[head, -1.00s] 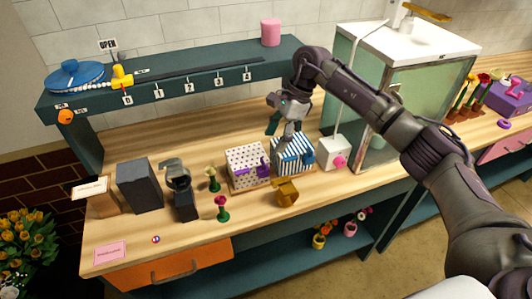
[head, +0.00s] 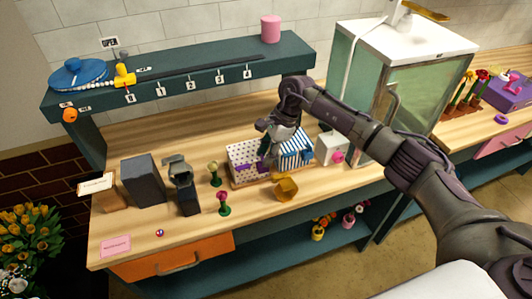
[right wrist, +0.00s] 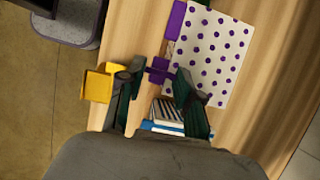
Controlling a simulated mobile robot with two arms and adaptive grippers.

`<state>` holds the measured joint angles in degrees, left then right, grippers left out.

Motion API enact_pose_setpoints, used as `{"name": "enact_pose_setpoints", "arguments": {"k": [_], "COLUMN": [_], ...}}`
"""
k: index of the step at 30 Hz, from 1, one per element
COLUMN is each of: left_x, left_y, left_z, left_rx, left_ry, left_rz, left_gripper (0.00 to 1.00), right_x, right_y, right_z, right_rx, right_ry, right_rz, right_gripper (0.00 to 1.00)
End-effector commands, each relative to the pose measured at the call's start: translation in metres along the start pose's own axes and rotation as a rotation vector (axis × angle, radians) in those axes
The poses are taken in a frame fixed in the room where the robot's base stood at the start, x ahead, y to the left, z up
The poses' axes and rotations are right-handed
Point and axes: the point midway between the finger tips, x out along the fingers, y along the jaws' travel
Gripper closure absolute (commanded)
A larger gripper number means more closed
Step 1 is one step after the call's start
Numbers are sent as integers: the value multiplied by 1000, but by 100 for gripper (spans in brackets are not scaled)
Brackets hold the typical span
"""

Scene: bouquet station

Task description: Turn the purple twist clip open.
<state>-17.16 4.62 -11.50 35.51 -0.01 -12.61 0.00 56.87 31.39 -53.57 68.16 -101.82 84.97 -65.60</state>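The purple twist clip (right wrist: 158,70) is a small cross-shaped piece at the edge of the white box with purple dots (right wrist: 215,50). In the head view the dotted box (head: 240,156) stands on the bench, and my gripper partly hides the clip. My right gripper (right wrist: 157,82) points down over it, open, with one dark green finger on each side of the clip. I see a gap at the fingers, and cannot tell if either touches it. My left gripper is not in view.
A blue-striped box (head: 301,146) stands right beside the dotted box. A gold block (head: 287,189) sits in front and shows near one finger in the wrist view (right wrist: 97,85). Small flowers (head: 223,202) and dark holders (head: 143,180) stand to the left. A glass cabinet (head: 365,75) stands right.

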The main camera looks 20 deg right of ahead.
Motion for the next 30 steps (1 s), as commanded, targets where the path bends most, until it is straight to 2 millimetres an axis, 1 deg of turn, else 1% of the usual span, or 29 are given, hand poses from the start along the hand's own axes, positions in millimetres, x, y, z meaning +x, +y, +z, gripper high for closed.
{"name": "enact_pose_setpoints", "arguments": {"k": [1, 3, 5, 11, 17, 23, 30], "left_x": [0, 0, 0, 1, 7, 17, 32], "left_y": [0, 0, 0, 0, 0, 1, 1], "left_z": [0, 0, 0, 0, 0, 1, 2], "left_rx": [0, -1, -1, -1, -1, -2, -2], "left_ry": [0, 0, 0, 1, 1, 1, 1], "left_rz": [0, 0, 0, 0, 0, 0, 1], "left_gripper": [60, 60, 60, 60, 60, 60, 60], "right_x": [0, 0, 0, 0, 1, 2, 2], "right_y": [0, 0, 0, 0, 1, 2, 4], "right_z": [0, 0, 0, 0, -1, -1, 0], "right_rx": [0, 0, 0, 13, 75, 205, 410], "right_ry": [0, 0, 0, 0, 1, 1, -1], "right_rz": [-1, -1, -1, -7, -34, -90, -176], "right_gripper": [80, 91, 100, 100, 100, 100, 100]}}
